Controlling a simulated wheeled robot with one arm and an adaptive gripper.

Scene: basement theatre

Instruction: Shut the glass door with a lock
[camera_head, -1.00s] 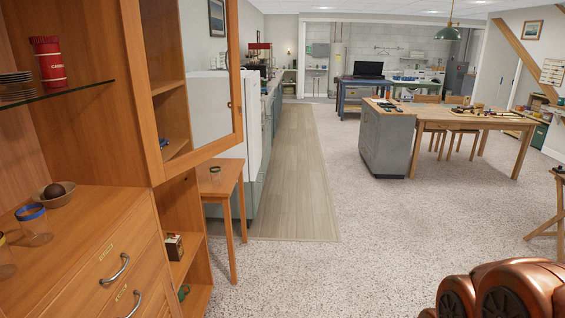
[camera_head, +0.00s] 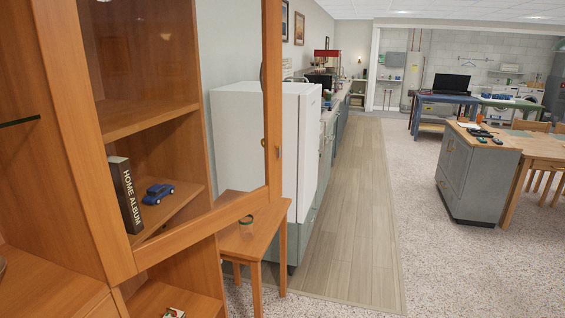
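The glass door (camera_head: 272,100) has an orange-brown wooden frame around clear glass. It hangs on a tall wooden cabinet (camera_head: 82,130) at the left. It stands open, its far stile swung out past the cabinet's side, with the white fridge showing through the glass. A small dark fitting, perhaps the lock, shows on the far stile (camera_head: 278,152). Through the glass I see a shelf with a black book marked HOME ALBUM (camera_head: 125,194) and a blue toy car (camera_head: 158,193). My gripper is not in view.
A small wooden side table (camera_head: 255,240) stands just beyond the door's lower edge, in front of the white fridge (camera_head: 300,140). A grey island (camera_head: 465,175) stands at right. The speckled floor between (camera_head: 425,250) is clear.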

